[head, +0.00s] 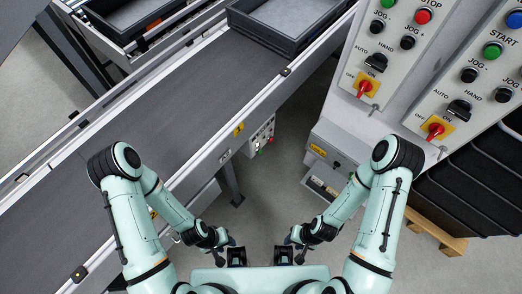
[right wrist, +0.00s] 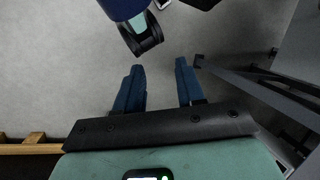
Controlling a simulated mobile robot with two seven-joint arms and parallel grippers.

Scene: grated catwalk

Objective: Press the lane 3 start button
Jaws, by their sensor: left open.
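Two operator panels stand at the upper right of the head view. The nearer right panel has a green button (head: 492,51) beside the word START, with a blue button (head: 514,19) above it. The panel to its left has a green button (head: 405,2) at the top edge and a red stop button (head: 423,16). No lane numbers can be read. My left gripper (head: 237,257) is open, low in the middle and away from the panels. My right gripper (head: 284,256) is beside it; in the right wrist view its fingers (right wrist: 158,88) are apart and empty over the floor.
A conveyor (head: 160,110) runs diagonally across the left, with a grey tray (head: 285,22) on it. A small control box (head: 262,137) hangs on its side. Black crates (head: 475,185) sit on a wooden pallet (head: 437,233) at right. Grey floor (head: 267,205) lies open between.

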